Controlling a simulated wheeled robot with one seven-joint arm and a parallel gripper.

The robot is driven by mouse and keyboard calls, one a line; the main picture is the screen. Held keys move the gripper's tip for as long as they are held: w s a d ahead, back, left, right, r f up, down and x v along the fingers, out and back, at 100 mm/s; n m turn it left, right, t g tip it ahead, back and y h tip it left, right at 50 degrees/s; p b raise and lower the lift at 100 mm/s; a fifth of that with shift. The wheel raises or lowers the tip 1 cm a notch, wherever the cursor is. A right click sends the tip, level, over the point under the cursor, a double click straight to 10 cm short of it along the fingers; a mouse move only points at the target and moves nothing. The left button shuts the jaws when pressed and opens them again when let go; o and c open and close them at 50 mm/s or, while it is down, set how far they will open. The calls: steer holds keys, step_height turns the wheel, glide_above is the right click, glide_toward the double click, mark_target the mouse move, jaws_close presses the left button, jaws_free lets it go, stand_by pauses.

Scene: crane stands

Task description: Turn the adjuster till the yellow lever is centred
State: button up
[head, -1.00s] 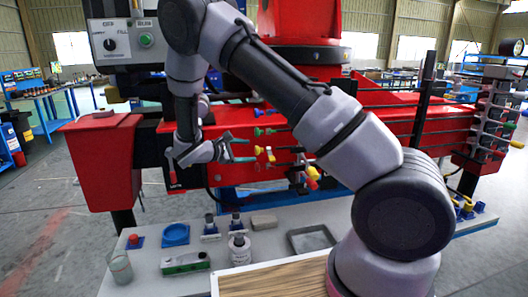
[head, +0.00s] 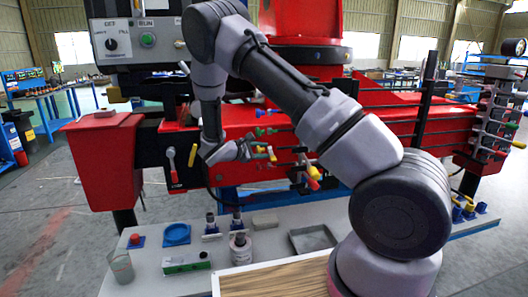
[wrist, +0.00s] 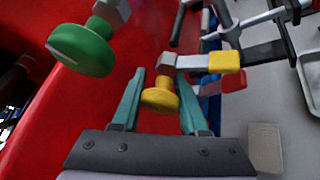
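A yellow round knob (wrist: 160,97) sits between the teal fingers of my gripper (wrist: 162,84) in the wrist view. In the head view, my gripper (head: 262,151) is at the red beam, by the yellow knob (head: 272,155). Another lever with a yellow handle (head: 192,156) stands on the beam to the left. I cannot tell which lever is centred.
The grey bench (head: 150,283) below carries bottles, a blue dish (head: 176,234) and a shallow tray (head: 312,239).

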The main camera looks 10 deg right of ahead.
jaws_close()
steer(key=m+t, duration=0.1)
steer(key=m+t+h, duration=0.1)
steer(key=shift+w+a+r+m, duration=0.1)
steer(key=shift+r+m, duration=0.15)
steer(key=shift+m, duration=0.15)
steer(key=shift+s+r+m+g+h, duration=0.15)
steer(key=shift+r+m+g+h, duration=0.15)
steer(key=shift+m+h, duration=1.7)
steer(key=shift+s+r+m+g+h, duration=0.1)
steer(key=shift+r+m+g+h, duration=0.5)
steer(key=shift+m, duration=2.55)
steer(key=shift+s+f+m+h, duration=0.15)
steer(key=shift+m+h, duration=1.55)
steer(key=shift+m, duration=0.85)
steer(key=shift+r, duration=0.1)
